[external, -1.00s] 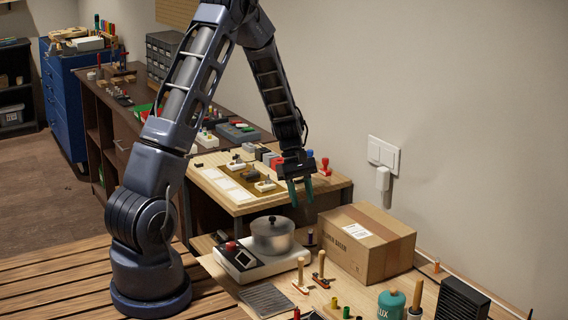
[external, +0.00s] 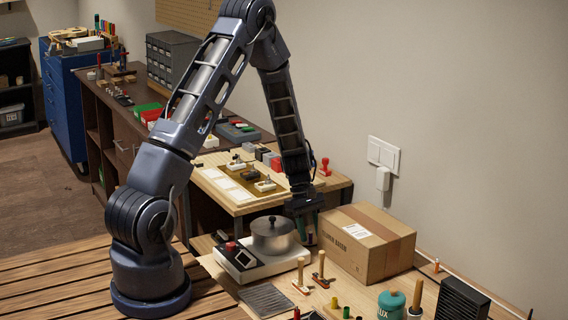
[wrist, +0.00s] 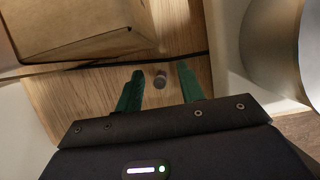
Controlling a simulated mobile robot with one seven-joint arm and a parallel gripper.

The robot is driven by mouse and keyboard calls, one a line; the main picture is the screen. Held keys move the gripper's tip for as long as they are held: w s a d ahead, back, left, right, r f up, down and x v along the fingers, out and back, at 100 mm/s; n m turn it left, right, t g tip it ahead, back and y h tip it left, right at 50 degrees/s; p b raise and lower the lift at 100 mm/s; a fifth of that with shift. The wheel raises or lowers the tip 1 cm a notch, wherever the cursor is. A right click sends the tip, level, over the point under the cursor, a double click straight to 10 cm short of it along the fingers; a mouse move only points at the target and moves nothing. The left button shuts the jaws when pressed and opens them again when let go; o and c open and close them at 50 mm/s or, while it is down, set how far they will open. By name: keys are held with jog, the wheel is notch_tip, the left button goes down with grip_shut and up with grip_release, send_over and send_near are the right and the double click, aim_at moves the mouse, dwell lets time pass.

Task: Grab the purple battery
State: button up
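My gripper is open and empty. I cannot tell the exact height of the fingertips above the bench.
A cardboard box (external: 366,243) stands right of my gripper. A metal pot (external: 272,238) on a white hot plate (external: 245,266) stands close on the left. A dark cable (wrist: 100,65) crosses the bench by the fingertips. Wooden-handled tools (external: 320,268) stand in front.

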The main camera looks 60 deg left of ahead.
jog(key=shift+f, duration=0.1)
jog(key=shift+c, duration=0.5)
grip_shut()
